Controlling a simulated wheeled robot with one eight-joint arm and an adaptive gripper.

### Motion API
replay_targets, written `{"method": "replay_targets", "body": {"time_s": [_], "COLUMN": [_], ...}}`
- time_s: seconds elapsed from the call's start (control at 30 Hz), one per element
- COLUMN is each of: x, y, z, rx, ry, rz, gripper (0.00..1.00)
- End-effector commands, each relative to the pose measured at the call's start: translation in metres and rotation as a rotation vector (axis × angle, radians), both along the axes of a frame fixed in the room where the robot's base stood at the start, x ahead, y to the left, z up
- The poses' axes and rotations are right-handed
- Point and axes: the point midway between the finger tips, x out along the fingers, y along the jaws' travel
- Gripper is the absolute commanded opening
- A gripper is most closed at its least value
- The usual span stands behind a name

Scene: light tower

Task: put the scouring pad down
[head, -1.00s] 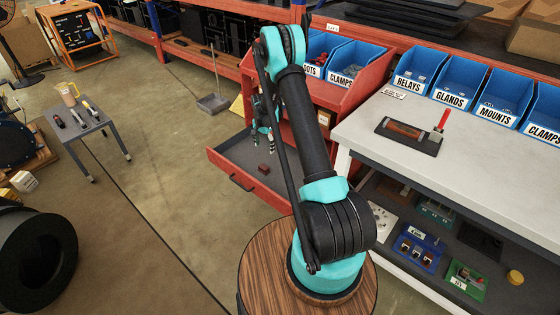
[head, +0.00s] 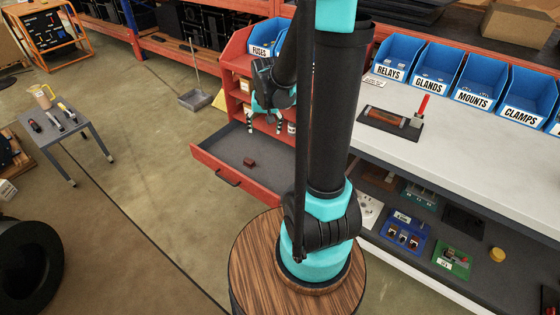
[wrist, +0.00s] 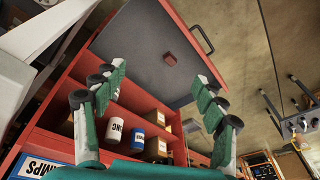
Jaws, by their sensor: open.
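A small dark red-brown block, which looks like the scouring pad (head: 249,162), lies on the grey floor of the pulled-out red drawer (head: 208,164). In the wrist view the pad (wrist: 169,59) shows beyond my fingers, on bare drawer floor and touching neither finger. My gripper (head: 264,125) is open and empty, above and behind the pad in the head view, in front of the red cabinet's shelves. In the wrist view my gripper (wrist: 158,80) has its two fingers spread wide apart.
Jars and small boxes stand on the red cabinet's shelf (wrist: 131,108) close to my fingers. The workbench (head: 455,150) with blue bins is on the right, a grey side table (head: 62,130) on the left.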

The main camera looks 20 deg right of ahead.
Motion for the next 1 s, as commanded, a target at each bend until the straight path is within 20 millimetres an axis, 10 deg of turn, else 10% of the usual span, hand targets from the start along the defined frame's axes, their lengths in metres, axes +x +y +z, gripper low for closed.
{"method": "replay_targets", "body": {"time_s": [0.5, 1.0], "x": [-0.153, -0.166], "y": [-0.005, -0.005], "z": [-0.006, -0.010], "rx": [-0.076, -0.086], "ry": [-0.106, -0.117], "rz": [0.254, 0.282], "gripper": [0.71, 0.71]}}
